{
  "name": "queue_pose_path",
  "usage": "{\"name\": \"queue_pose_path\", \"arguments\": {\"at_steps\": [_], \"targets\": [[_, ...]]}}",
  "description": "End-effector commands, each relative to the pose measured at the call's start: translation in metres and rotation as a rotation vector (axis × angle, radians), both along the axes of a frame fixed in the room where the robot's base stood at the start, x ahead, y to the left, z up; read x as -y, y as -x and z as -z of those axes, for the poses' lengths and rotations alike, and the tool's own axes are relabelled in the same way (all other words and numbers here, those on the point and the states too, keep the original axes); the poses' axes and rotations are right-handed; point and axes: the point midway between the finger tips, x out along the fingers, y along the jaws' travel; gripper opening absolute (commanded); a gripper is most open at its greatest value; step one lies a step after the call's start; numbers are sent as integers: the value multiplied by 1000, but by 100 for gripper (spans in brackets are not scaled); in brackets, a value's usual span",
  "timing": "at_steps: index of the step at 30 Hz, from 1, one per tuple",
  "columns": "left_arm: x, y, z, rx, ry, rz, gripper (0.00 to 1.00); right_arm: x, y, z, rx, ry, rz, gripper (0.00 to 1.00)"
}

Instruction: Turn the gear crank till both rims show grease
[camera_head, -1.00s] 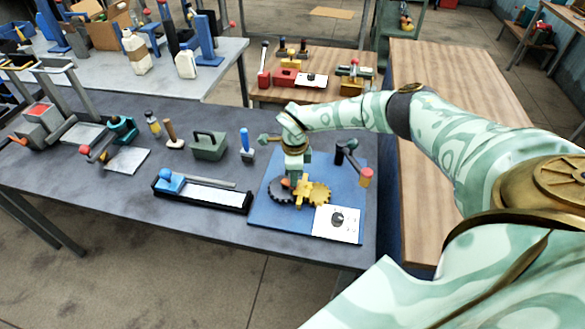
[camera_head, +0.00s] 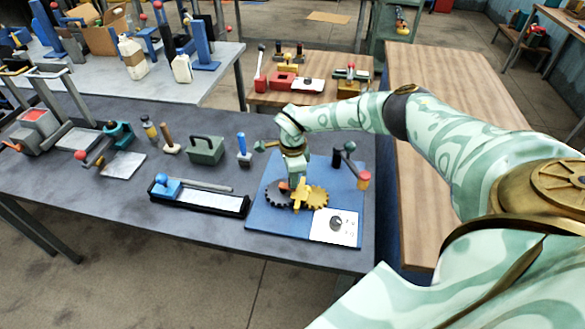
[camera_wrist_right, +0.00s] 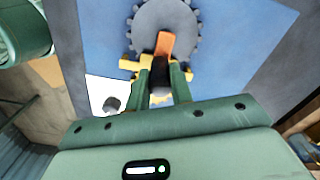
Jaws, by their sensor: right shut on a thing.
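A dark grey gear (camera_head: 277,193) and a gold gear (camera_head: 318,197) lie side by side on a blue board (camera_head: 262,222). A yellow bracket (camera_head: 300,196) stands between them. My right gripper (camera_head: 293,178) points down over the gears. In the right wrist view its fingers (camera_wrist_right: 160,82) are shut on the dark handle of the crank, and the orange crank arm (camera_wrist_right: 165,45) runs over the dark gear (camera_wrist_right: 172,18). The gold gear is mostly hidden there behind the fingers. Grease on the rims cannot be made out. My left gripper is out of view.
A white card (camera_head: 335,228) lies at the board's front right. A long black tray (camera_head: 199,206) lies to the left, with a blue-handled tool (camera_head: 244,148) and green box (camera_head: 206,150) behind.

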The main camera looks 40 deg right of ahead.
Motion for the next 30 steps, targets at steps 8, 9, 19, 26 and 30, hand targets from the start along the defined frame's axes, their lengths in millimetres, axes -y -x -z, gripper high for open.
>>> {"name": "queue_pose_path", "arguments": {"at_steps": [8,9,19,26,30], "targets": [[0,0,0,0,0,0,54,0,0,0,1,0,2,44],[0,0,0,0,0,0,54,0,0,0,1,0,2,44],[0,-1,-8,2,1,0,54,1,-1,-39,4,0,1,44],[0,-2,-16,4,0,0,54,1,-1,-102,5,0,1,44],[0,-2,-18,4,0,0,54,1,-1,-134,4,1,2,44]]}}
